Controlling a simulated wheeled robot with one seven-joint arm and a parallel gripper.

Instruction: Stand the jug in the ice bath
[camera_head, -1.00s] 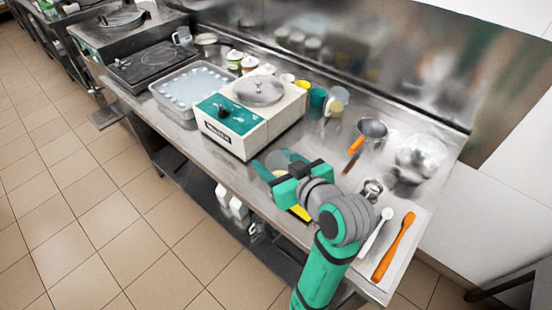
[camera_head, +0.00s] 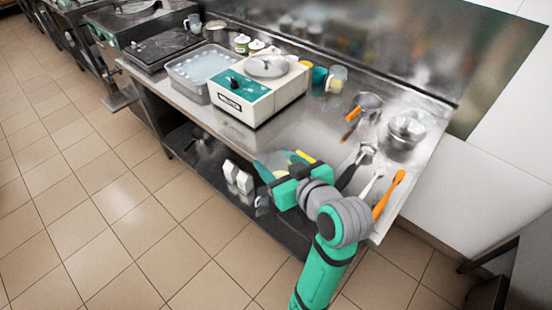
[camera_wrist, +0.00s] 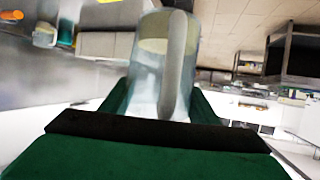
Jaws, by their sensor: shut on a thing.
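A clear jug (camera_wrist: 150,60) with a handle and a pale yellowish band fills the middle of the wrist view. My gripper (camera_wrist: 160,103) is shut on it, with a green finger on each side. In the head view my gripper (camera_head: 280,168) is by the bench's front edge, and the jug there is mostly hidden by it. The ice bath (camera_head: 178,70) is a grey rectangular tub with pale ice in it, at the back left of the bench, well apart from the jug.
The white and teal batch freezer (camera_head: 245,100) stands between my gripper and the ice bath. A cup with yellowish contents (camera_head: 336,78), a pan (camera_head: 368,100), a metal pot (camera_head: 405,130) and an orange spatula (camera_head: 390,192) are on the right.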

